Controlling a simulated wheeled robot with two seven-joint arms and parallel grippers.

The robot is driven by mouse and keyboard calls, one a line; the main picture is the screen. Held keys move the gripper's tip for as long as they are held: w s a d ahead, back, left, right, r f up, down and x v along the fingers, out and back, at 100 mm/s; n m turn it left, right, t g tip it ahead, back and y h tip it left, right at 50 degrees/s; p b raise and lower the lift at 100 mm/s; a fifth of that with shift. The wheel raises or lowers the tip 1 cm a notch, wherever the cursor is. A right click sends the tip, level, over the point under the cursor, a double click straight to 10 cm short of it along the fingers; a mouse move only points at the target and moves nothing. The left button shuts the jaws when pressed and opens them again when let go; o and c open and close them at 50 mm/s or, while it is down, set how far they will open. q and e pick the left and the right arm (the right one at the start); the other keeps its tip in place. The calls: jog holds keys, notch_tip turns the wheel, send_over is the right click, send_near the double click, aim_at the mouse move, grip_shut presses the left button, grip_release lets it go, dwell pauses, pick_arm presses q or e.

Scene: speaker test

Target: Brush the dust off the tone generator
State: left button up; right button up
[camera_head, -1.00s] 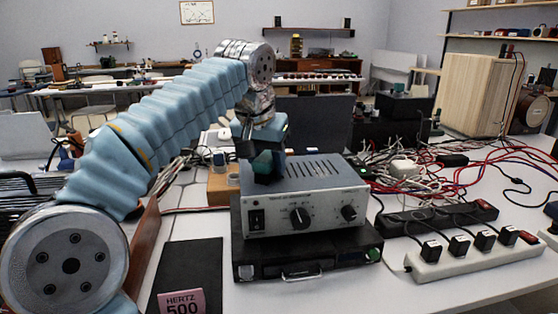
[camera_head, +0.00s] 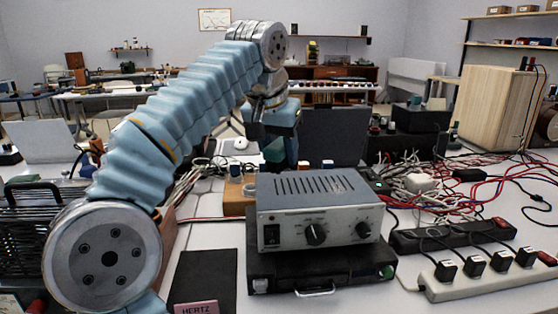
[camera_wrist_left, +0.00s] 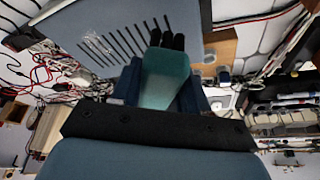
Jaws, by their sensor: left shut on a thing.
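The tone generator (camera_head: 318,234) is a silver-grey box with a slotted top, a switch and two knobs on its front. It sits on a black unit. My left gripper (camera_head: 274,148) is shut on a teal block, seemingly the brush (camera_head: 273,151), above and behind the generator's back left corner. The brush looks clear of the top. In the left wrist view the teal brush (camera_wrist_left: 165,78) sits between my blue fingers, with black tips beyond it. The generator's slotted top (camera_wrist_left: 110,30) shows behind. My right gripper is out of view.
The black unit (camera_head: 320,268) has a handle in front. A white power strip (camera_head: 480,280) with plugs lies right, below tangled cables (camera_head: 420,180). A dark panel with a pink "HERTZ" label (camera_head: 197,307) lies left. A wooden block (camera_head: 238,204) stands behind the generator.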

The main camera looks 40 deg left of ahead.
pick_arm(q)
jog(key=shift+r, duration=0.15)
jog(key=shift+r, duration=1.5)
